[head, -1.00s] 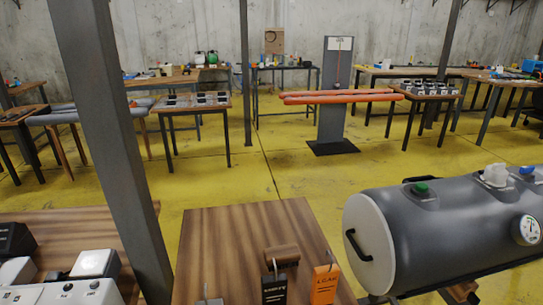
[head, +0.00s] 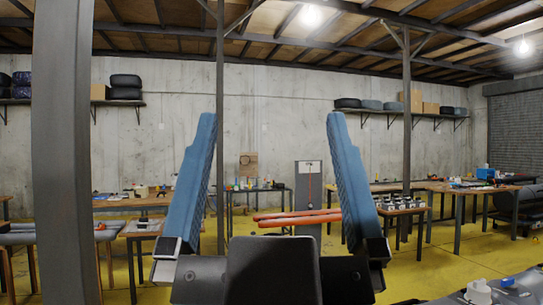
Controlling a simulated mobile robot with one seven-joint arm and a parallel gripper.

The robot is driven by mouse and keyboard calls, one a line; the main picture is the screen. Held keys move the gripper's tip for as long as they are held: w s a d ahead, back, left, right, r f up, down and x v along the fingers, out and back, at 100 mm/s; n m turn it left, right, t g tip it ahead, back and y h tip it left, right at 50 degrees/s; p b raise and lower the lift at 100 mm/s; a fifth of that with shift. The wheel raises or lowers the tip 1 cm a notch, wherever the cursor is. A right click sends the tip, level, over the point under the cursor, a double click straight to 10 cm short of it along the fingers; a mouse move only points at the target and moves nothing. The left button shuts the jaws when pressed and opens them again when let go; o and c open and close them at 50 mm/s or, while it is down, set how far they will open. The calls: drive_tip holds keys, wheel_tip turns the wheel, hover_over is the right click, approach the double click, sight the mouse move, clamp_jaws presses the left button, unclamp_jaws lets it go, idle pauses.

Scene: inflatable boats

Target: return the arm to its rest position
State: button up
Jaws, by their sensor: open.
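My gripper (head: 271,125) is in the middle of the head view, close to the camera. Its two blue ridged fingers point up and stand wide apart. Nothing is between the fingers but the distant room. The gripper's dark body fills the bottom middle and hides part of the floor and tables behind it.
A grey pillar (head: 66,150) stands close on the left. Orange tubes (head: 300,218) lie across by a grey stand (head: 308,180) further off. A table with dark boxes (head: 402,204) stands to the right.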

wheel_tip(320, 180, up, 7)
drive_tip(key=p, duration=0.7)
drive_tip(key=shift+a, duration=0.1)
